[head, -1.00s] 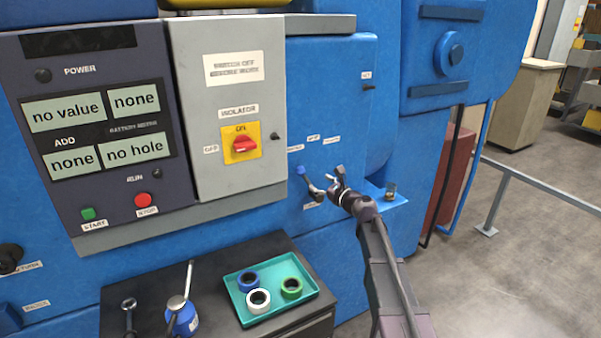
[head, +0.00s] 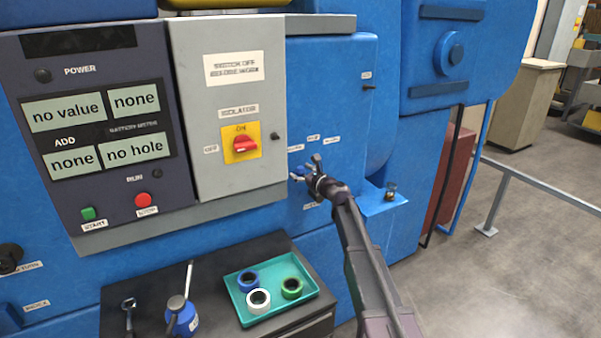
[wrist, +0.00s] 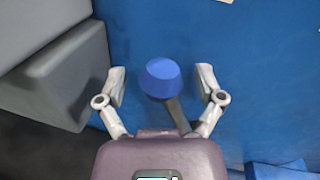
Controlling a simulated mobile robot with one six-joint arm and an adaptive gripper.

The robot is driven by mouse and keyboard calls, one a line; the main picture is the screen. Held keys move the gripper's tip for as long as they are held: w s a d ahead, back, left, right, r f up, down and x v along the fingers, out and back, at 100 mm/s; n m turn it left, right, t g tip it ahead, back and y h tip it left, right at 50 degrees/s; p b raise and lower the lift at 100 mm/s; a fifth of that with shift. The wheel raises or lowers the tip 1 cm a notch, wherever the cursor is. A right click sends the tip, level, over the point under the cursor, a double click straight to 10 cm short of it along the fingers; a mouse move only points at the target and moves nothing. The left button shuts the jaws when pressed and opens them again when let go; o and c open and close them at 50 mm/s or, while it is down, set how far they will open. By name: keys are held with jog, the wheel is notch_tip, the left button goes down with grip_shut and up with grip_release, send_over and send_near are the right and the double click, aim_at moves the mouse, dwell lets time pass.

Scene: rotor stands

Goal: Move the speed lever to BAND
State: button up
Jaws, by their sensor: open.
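The speed lever has a blue knob (wrist: 160,78) on a grey shaft (wrist: 178,115), seen between my fingers in the wrist view. My gripper (wrist: 161,80) is open, with one finger on each side of the knob and a visible gap on both sides. In the head view my gripper (head: 304,170) is at the blue machine front and covers most of the lever. Small labels (head: 313,138) sit on the panel above the lever; their text is too small to read, so I cannot tell which is BAND.
A grey isolator box (head: 230,110) with a red switch (head: 244,144) stands left of my gripper. A small blue shelf (head: 385,205) juts out at right. Below, a teal tray (head: 310,285) holds three rings on a dark cabinet. An oil can (head: 182,318) stands beside it.

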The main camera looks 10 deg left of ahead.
jog(key=shift+c, duration=0.2)
grip_shut()
jog(key=shift+a+r, duration=0.1)
jog(key=shift+a, duration=0.05)
